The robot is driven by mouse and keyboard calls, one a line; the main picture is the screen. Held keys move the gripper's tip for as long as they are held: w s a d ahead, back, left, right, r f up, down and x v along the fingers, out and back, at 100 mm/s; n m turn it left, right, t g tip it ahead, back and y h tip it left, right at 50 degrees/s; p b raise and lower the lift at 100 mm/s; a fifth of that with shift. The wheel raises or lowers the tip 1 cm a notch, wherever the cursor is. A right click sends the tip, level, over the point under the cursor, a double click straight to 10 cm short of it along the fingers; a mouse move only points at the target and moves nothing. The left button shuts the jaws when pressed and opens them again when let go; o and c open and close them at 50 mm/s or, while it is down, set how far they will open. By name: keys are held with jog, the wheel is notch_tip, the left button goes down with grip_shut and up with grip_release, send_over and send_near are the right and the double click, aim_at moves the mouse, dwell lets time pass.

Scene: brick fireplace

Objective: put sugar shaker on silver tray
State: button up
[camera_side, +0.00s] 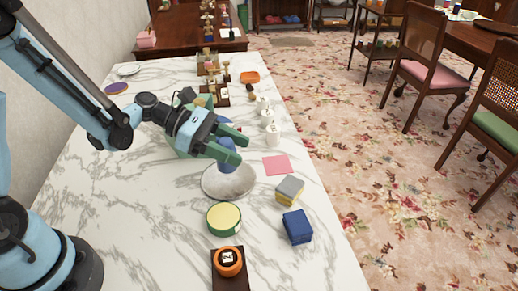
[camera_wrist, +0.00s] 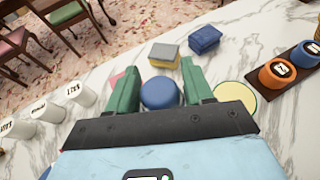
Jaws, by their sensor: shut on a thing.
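The blue round-topped sugar shaker (camera_side: 228,161) is between the green fingers of my gripper (camera_side: 229,150), and the gripper is shut on it. In the wrist view the shaker's round blue top (camera_wrist: 160,93) shows between the two fingers (camera_wrist: 160,84). The round silver-grey tray (camera_side: 229,186) lies on the marble table directly below the shaker. I cannot make out the tray in the wrist view.
Around the tray are a pink square (camera_side: 277,165), a grey-and-yellow sponge (camera_side: 289,190), a blue block (camera_side: 298,227) and a green-rimmed yellow round (camera_side: 223,218). White labelled jars (camera_wrist: 46,111) stand near the table edge. An orange jar (camera_side: 228,262) stands in front.

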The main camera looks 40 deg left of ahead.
jog(key=shift+w+a+f, duration=0.5)
jog(key=shift+a, duration=0.1)
jog(key=shift+f, duration=1.9)
jog(key=o, duration=1.1)
jog(key=shift+o, duration=0.2)
